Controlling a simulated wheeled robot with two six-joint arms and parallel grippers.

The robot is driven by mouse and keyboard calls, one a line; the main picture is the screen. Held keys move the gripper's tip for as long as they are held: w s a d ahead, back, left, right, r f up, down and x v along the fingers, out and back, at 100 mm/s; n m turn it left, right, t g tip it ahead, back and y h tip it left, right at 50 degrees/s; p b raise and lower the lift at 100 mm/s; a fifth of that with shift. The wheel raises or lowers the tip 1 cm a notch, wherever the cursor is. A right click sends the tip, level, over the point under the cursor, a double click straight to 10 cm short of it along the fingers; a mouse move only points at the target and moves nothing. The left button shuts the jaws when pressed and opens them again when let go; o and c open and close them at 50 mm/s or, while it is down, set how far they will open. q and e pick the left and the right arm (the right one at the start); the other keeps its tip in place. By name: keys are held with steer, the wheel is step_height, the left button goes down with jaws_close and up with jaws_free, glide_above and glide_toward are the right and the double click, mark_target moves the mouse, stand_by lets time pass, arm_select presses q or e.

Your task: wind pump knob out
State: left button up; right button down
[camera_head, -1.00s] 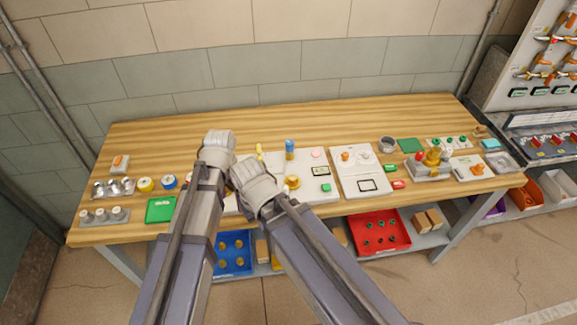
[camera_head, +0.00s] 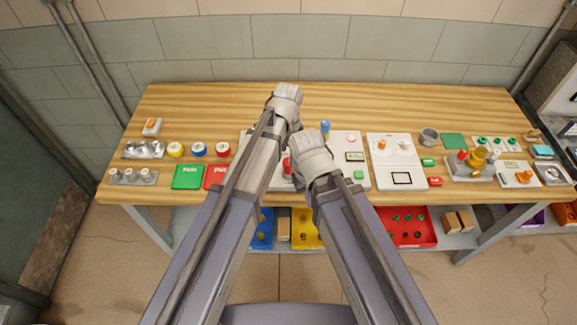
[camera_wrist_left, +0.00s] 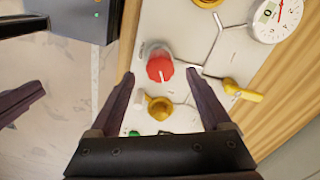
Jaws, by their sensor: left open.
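A red knob with a white pointer line (camera_wrist_left: 159,68) stands on a pale panel with dark lines. I cannot read a label naming it the pump knob. In the left wrist view my left gripper (camera_wrist_left: 159,75) is open, with one finger on each side of the red knob; contact cannot be seen. In the head view the knob (camera_head: 287,168) is partly hidden by my arms. My left gripper's wrist (camera_head: 286,100) is above the table's middle. My right arm's end (camera_head: 314,157) is just right of the knob, its fingers hidden.
A gold knob (camera_wrist_left: 159,108), a yellow lever (camera_wrist_left: 243,90) and a round gauge (camera_wrist_left: 277,17) share the panel. A dark part (camera_wrist_left: 18,103) intrudes at the left of the wrist view. Several small items crowd the table; its back strip (camera_head: 420,98) is clear.

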mark_target(288, 161)
arm_select(q)
step_height(288, 161, down, 5)
steer(key=b, duration=0.3)
steer(key=shift+r+b, duration=0.15)
steer(key=shift+b, duration=0.2)
jaws_close()
